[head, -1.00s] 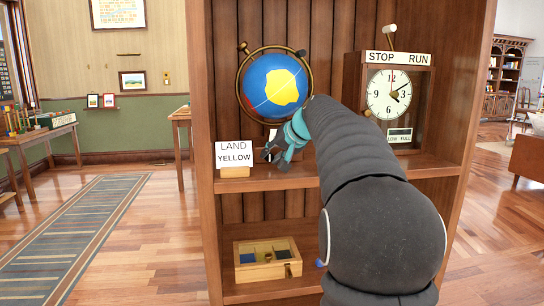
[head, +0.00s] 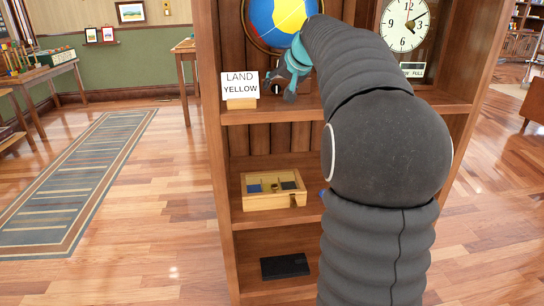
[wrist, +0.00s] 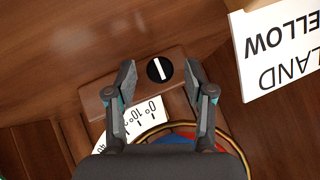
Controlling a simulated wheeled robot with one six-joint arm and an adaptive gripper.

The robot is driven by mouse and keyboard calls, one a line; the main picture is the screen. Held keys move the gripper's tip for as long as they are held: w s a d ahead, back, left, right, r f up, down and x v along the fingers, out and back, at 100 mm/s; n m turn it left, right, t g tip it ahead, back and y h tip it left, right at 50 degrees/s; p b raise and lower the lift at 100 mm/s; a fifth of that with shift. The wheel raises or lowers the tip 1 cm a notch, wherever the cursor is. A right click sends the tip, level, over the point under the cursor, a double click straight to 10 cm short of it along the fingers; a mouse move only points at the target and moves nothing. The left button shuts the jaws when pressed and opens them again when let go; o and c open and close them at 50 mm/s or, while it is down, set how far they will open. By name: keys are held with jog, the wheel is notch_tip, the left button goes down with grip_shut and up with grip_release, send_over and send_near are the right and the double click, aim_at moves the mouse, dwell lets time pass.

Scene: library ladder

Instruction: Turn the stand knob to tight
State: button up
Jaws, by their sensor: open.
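The stand knob (wrist: 159,69) is a black disc with a white bar across it, slightly tilted, at the edge of the wooden globe stand (wrist: 98,102) in the wrist view. My gripper (wrist: 160,72) is open, with one finger on each side of the knob and gaps visible on both sides. Whether the fingers are level with the knob in depth I cannot tell. In the head view my gripper (head: 283,86) is at the upper shelf below the globe (head: 281,18), which is blue with yellow and red. My arm hides part of the stand there.
A LAND YELLOW sign (head: 240,86) stands just left of my gripper on the shelf. A clock (head: 404,25) is at the right. A wooden box (head: 272,201) sits one shelf lower, and a dark flat object (head: 285,266) lies below that. A numbered scale (wrist: 143,118) shows near the fingers.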

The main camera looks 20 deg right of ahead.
jog(key=n+h, duration=0.1)
jog(key=g+h, duration=0.1)
jog(key=h, duration=0.1)
jog(key=shift+w+a+n, duration=0.1)
jog(key=shift+a+n, duration=0.2)
jog(key=shift+n, duration=0.1)
jog(key=v, duration=1.4)
jog(key=s+a+f+g, duration=0.1)
jog(key=s+a+f, duration=0.4)
jog(key=s+f, duration=0.2)
jog(key=s+a+f+n+g+y, duration=0.1)
jog(key=s+a+f, duration=0.4)
jog(key=s+f, duration=0.3)
jog(key=shift+s+a+f+g, duration=0.2)
jog(key=shift+s+f+g, duration=0.15)
jog(key=shift+f, duration=2)
